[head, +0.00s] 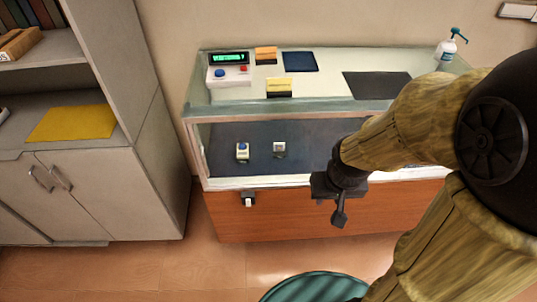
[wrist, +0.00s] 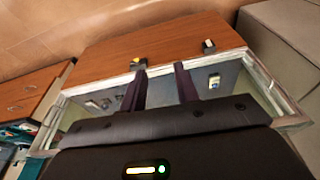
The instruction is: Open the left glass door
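The glass display case (head: 200,108) has a clear front over a wooden base. The left glass door (head: 222,168) is see-through, and I cannot make out its edges or any gap. A small black-and-white fitting (head: 248,199) sits at the left of the front's lower edge; it also shows in the wrist view (wrist: 208,46). A second fitting with a yellow mark (wrist: 138,62) is by one fingertip in the wrist view; whether they touch is unclear. My gripper (head: 340,215) is before the case, right of the left fitting. Its fingers (wrist: 160,82) are apart with nothing between them.
Small devices (head: 242,151) lie inside the case. A display box (head: 229,75), cards and a pump bottle (head: 446,48) stand on top. A grey cabinet (head: 105,195) stands to the left. The floor (head: 215,270) before the case's left part is clear.

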